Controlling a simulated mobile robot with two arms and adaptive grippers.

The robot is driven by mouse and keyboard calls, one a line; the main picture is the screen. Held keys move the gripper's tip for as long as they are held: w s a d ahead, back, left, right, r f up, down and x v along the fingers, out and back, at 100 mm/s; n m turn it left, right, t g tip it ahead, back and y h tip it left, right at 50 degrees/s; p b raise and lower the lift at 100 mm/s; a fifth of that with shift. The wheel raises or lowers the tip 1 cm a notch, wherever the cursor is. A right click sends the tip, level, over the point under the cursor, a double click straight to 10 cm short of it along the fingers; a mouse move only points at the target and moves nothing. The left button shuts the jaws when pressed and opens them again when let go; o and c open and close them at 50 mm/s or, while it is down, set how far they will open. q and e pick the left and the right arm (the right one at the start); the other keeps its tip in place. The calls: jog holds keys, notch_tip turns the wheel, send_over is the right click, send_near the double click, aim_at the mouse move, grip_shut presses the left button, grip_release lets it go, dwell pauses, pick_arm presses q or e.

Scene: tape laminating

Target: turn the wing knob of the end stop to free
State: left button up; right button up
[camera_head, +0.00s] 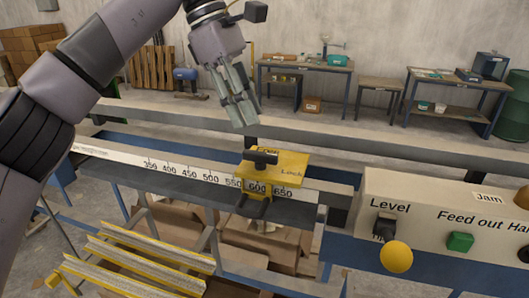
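The end stop (291,168) is a yellow block sitting across the white ruler rail (190,167), near the 600 mark. Its dark wing knob (261,157) is on top, with the bar lying roughly left to right. Small lettering shows behind the knob and to its right, partly hidden and too small to read surely. A dark part also hangs below the block at the front. My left gripper (245,123) points down above and slightly left of the knob, apart from it, with nothing seen between its fingers. Its finger gap is unclear from this angle. My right gripper is not in view.
A control panel (445,215) with a level switch, a yellow knob and a green button stands at the right. A long grey beam (400,143) runs behind the rail. Yellow-edged bars (150,262) are at lower left. Workbenches (305,70) stand far back.

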aim_at(267, 153)
pick_arm(q)
jog(key=p+x, duration=0.1)
jog(key=x, duration=0.6)
jog(key=shift+f, duration=0.45)
jog(key=shift+d+f, duration=0.15)
jog(key=shift+f, duration=0.05)
jog(key=shift+s, duration=0.1)
grip_shut()
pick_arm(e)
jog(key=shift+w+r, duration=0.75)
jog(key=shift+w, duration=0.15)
pick_arm(q)
jog(key=shift+r, duration=0.1)
